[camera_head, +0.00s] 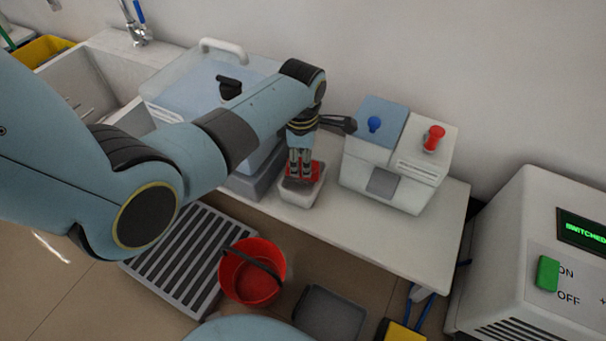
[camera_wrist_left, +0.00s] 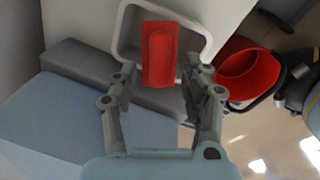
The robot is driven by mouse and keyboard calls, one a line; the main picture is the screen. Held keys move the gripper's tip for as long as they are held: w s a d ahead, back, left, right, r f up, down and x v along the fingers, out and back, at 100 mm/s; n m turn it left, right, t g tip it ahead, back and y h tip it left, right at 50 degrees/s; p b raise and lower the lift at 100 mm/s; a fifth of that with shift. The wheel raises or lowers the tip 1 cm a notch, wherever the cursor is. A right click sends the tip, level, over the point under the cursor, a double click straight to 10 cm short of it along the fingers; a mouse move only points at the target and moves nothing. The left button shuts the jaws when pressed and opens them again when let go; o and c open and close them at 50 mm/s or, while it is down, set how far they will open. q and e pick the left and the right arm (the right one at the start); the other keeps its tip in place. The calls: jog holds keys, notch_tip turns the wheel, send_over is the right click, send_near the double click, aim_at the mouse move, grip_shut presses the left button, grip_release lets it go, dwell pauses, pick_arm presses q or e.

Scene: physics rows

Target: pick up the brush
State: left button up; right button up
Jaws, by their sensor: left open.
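The red brush (camera_head: 315,170) lies in a small white tray (camera_head: 302,194) near the front edge of the white bench. It also shows in the left wrist view (camera_wrist_left: 159,58) as a long red block with a raised rim. My left gripper (camera_head: 300,170) points down over the tray, and its fingers partly hide the brush in the head view. In the left wrist view the gripper (camera_wrist_left: 158,85) is open, with one finger on each side of the brush's near end. I see no grip on the brush; whether a finger touches it I cannot tell. My right gripper is not in view.
A blue-and-white machine (camera_head: 384,186) with blue and red knobs stands right of the tray. A blue lidded box (camera_head: 180,85) stands behind my left arm. A red bucket (camera_head: 252,284) stands below, in front of the bench. The bench's right part (camera_head: 430,230) is clear.

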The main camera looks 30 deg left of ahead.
pick_arm(q)
jog(key=shift+c, duration=0.3)
grip_shut()
